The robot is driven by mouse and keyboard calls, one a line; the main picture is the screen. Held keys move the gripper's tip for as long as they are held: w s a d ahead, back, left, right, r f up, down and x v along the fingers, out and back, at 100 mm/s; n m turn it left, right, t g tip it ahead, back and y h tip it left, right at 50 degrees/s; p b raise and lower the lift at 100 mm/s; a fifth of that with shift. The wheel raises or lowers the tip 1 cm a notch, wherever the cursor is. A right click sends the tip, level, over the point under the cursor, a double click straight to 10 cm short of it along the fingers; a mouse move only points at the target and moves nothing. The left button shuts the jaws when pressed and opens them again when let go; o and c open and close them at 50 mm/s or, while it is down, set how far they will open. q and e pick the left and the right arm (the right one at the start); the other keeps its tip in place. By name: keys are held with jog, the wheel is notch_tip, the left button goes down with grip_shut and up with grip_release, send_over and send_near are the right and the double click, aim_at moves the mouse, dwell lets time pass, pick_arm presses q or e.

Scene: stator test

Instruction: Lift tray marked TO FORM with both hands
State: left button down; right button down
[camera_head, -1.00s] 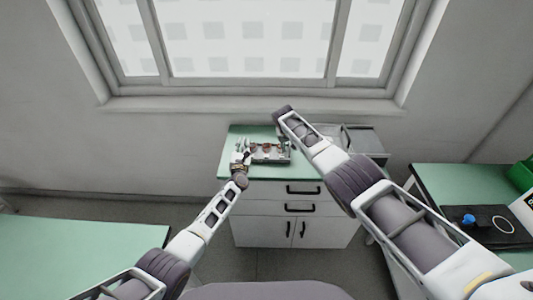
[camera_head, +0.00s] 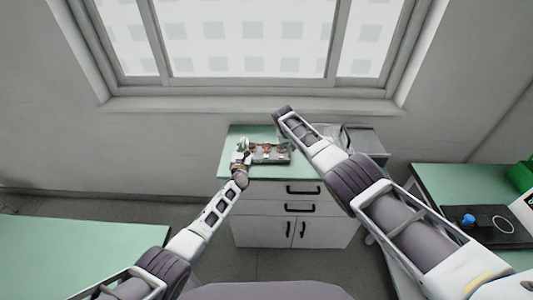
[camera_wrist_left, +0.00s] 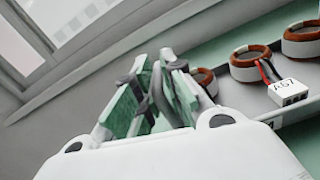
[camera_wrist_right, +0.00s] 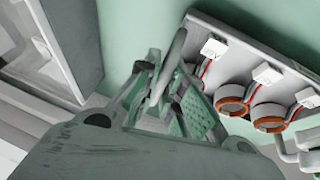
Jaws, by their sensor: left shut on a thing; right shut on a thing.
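The tray (camera_head: 270,161) is a shallow grey tray on the green top of the cabinet below the window. No TO FORM marking is readable. My left gripper (camera_head: 243,146) is at the tray's left end; in the left wrist view its fingers (camera_wrist_left: 150,95) are close together at that end. My right gripper's fingers (camera_wrist_right: 172,92) are shut at the other end in the right wrist view. The grasped parts are mostly hidden by the fingers.
The cabinet (camera_head: 290,225) has drawers and doors in front. Grey bins (camera_head: 362,142) stand at its right, behind my right arm. Green tables stand at left (camera_head: 70,250) and right (camera_head: 440,180). The window wall is close behind the cabinet.

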pick_arm(q)
jog(key=shift+a+r, duration=0.15)
pick_arm(e)
jog(key=shift+w+d+r, duration=0.1)
jog(key=shift+d+r, duration=0.05)
jog(key=shift+r, duration=0.15)
